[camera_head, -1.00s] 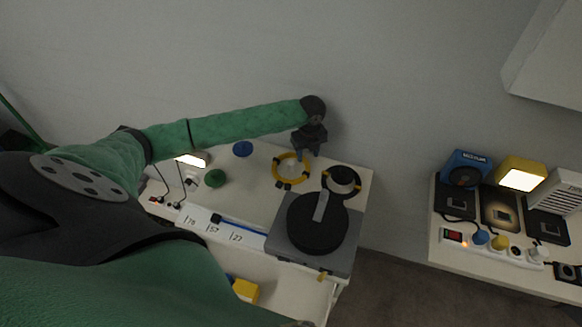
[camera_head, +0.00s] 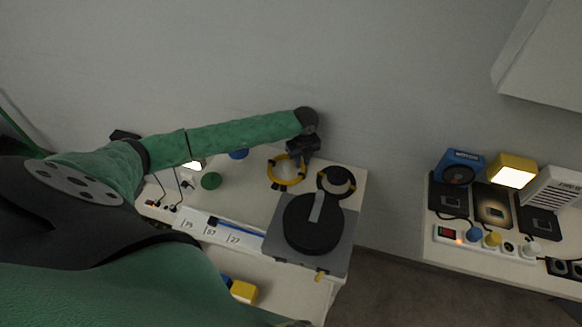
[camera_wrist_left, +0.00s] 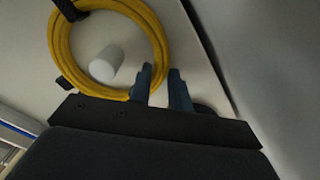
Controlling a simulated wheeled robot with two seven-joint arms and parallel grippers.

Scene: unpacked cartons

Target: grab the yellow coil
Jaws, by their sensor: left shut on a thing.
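The yellow coil (camera_head: 297,181) is a ring of cable with black ties, near the back edge of the left white table. In the left wrist view the coil (camera_wrist_left: 62,50) fills the upper left, with a black tie at its top. My left gripper (camera_head: 298,158) reaches over the table to the coil's far right side. In the left wrist view its blue-grey fingers (camera_wrist_left: 162,88) are shut on the coil's rim. The coil appears to be at table level; whether it is lifted I cannot tell. My right gripper is not in view.
A white cylinder (camera_wrist_left: 104,66) stands within the ring. A black coil (camera_head: 325,187) lies close on the right. A grey device with a black disc (camera_head: 305,230) is in front. Green (camera_head: 211,181) and blue (camera_head: 238,154) round pieces lie left. Another table is at right.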

